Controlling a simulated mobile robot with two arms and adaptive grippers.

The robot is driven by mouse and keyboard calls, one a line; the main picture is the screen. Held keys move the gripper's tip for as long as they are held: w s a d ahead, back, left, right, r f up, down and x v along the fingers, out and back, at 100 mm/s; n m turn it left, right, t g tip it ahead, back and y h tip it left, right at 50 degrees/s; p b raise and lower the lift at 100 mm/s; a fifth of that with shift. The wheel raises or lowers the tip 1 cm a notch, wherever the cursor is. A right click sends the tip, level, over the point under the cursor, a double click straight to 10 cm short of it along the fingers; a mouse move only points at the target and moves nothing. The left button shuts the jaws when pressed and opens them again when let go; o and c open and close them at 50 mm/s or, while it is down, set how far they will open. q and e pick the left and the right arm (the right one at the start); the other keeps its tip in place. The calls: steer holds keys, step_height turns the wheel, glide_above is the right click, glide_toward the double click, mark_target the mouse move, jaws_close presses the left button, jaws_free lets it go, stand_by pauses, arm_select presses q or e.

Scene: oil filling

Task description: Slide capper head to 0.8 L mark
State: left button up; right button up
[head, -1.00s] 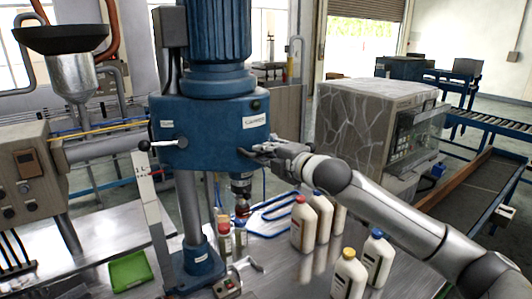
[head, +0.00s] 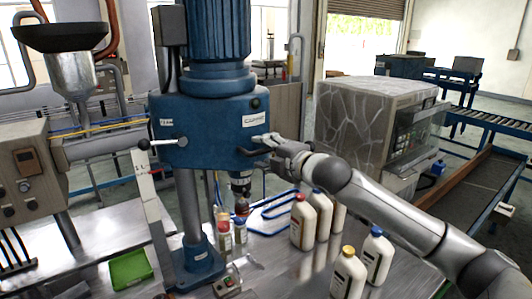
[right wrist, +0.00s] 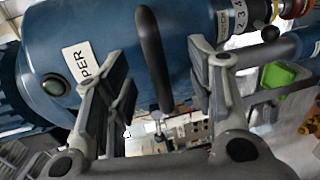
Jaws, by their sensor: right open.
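The blue capper head (head: 215,130) sits on its column (head: 190,215) with a motor on top. A dark handle (head: 250,152) sticks out of its right side. A white scale strip (head: 152,195) with a "1 L" label near its top stands at the left, by a black-knobbed lever (head: 160,144); finer marks are too small to read. My right gripper (head: 263,142) is open at the handle's side of the head. In the right wrist view, the handle (right wrist: 153,60) lies between the spread fingers (right wrist: 160,88), with gaps on both sides. My left gripper is out of view.
Several white bottles (head: 303,222) with coloured caps stand on the metal table (head: 285,268) below my right arm. Two small bottles (head: 232,236) stand by the column base. A green tray (head: 131,270) lies at the left.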

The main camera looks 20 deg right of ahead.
steer(key=v, duration=0.9)
steer(key=shift+p, duration=0.45)
steer(key=shift+f, duration=0.1)
